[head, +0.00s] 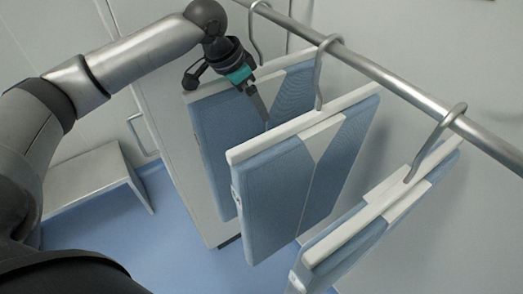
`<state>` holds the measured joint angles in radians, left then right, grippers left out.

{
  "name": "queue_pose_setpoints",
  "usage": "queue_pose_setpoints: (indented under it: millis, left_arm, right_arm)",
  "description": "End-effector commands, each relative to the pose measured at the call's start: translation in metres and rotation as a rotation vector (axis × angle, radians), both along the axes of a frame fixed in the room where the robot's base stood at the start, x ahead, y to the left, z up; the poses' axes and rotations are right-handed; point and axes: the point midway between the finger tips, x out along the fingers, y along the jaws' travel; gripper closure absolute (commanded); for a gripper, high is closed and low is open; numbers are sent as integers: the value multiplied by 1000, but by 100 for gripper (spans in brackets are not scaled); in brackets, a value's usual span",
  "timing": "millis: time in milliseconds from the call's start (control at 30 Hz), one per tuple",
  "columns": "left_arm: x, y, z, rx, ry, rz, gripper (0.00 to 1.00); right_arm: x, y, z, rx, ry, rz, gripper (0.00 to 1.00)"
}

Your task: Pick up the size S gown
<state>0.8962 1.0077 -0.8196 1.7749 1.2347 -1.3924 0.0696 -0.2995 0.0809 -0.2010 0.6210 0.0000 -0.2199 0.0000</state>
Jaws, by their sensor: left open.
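Three blue gowns with white tops hang on grey hooks from a metal rail. The far-left gown (213,140) is partly covered by my left gripper and by the middle gown. The middle gown (275,195) hangs in front of it. The nearest gown (345,245) is at the lower right, cut by the bottom edge. I see no readable size label on any of them. My left gripper (262,112) is open at the far-left gown's upper part, beside the middle gown's top; whether it touches either is unclear. My right gripper is not in view.
The metal rail (400,88) runs from the top middle to the right edge. A grey bench or step (90,182) stands at the left on the blue floor (185,240). A pale cabinet door with a handle (140,135) is behind the gowns.

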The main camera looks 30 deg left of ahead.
Motion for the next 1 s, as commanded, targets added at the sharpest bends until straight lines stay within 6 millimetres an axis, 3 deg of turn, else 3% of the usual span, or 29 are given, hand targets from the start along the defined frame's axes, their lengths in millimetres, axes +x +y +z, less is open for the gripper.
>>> queue_pose_setpoints:
  millis: [367,1000]
  left_arm:
    - [0,0,-1,0,0,0,10]
    - [0,0,-1,0,0,0,81]
  right_arm:
    - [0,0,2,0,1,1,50]
    - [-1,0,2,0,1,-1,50]
